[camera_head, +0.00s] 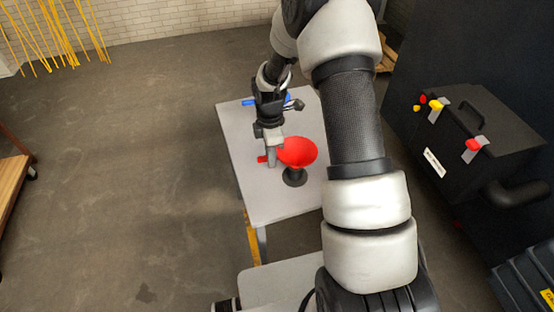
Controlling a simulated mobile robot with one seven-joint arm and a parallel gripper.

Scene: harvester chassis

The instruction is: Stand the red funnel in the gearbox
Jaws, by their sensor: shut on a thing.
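The red funnel (298,151) is upright with its wide mouth facing up, over a small grey table. Below its cone is a dark round stand or base (294,177). My gripper (270,162) points down at the left of the funnel, shut on it at its left side, where a small red piece shows. The fingertips are small and partly hidden. A black box-like unit (478,120) with coloured caps and levers on top stands at the right; I cannot tell if it is the gearbox.
The grey table (270,203) has bare room at its front. A wooden bench (13,190) stands at the far left. Blue-grey crates (528,280) are at the lower right. Open floor lies left of the table.

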